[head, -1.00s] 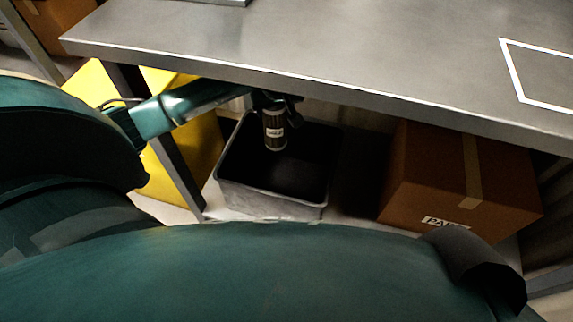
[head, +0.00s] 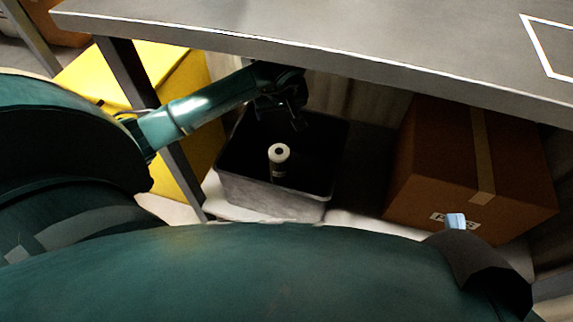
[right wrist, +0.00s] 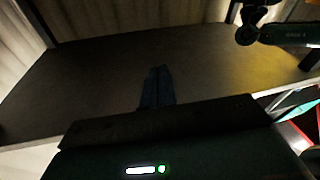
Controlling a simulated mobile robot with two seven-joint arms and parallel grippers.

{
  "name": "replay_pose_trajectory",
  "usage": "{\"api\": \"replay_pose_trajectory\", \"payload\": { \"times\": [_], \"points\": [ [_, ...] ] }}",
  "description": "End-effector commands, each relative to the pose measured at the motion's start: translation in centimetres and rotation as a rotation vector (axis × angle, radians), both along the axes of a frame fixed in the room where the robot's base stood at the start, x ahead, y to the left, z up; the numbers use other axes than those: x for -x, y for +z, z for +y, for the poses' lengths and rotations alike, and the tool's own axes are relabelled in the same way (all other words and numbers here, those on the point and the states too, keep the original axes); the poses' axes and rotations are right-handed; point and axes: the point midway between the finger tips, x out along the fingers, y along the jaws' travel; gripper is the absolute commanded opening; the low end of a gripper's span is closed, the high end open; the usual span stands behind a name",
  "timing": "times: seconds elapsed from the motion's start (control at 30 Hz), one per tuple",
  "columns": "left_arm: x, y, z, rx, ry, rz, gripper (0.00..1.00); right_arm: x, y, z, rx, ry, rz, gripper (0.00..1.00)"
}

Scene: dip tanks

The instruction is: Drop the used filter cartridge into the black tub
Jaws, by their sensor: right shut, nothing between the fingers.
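The used filter cartridge (head: 279,163), with a white top, a dark hole and a dark body, is upright inside the black tub (head: 272,195). I cannot tell whether it touches the bottom. The tub stands under the bench. My left gripper (head: 283,122) is above the tub, its dark fingers spread and apart from the cartridge. In the right wrist view my right gripper (right wrist: 157,72) has its fingers together, with nothing between them.
The steel bench (head: 330,45) overhangs the tub. A brown box (head: 440,165) stands right of the tub, and a yellow container (head: 205,125) stands left, behind a bench leg (head: 178,175).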

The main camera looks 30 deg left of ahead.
Motion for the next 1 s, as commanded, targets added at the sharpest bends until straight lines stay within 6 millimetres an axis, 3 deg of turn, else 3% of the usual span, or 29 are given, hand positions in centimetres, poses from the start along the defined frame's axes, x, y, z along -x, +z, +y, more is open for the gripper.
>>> {"api": "replay_pose_trajectory", "payload": {
  "times": [0.1,0.37,0.57,0.7,1.0],
  "points": [
    [0.0,0.0,0.0,-0.001,0.0,0.001,0.8,0.0,0.0,0.0,0.001,0.0,0.0,0.0],
    [0.1,0.3,-0.1,0.0,-0.001,0.002,0.8,0.0,0.2,0.0,0.002,0.0,-0.001,0.0],
    [0.8,3.2,-0.7,-0.003,-0.003,-0.001,0.8,0.0,1.0,0.0,0.029,-0.003,-0.011,0.0],
    [1.5,5.3,-1.4,-0.002,-0.002,-0.001,0.8,0.2,0.3,-0.3,0.048,-0.013,0.029,0.0],
    [2.1,6.9,-2.0,0.0,0.0,0.001,0.8,-0.1,-0.3,-0.9,0.049,-0.043,0.095,0.0]
  ]
}}
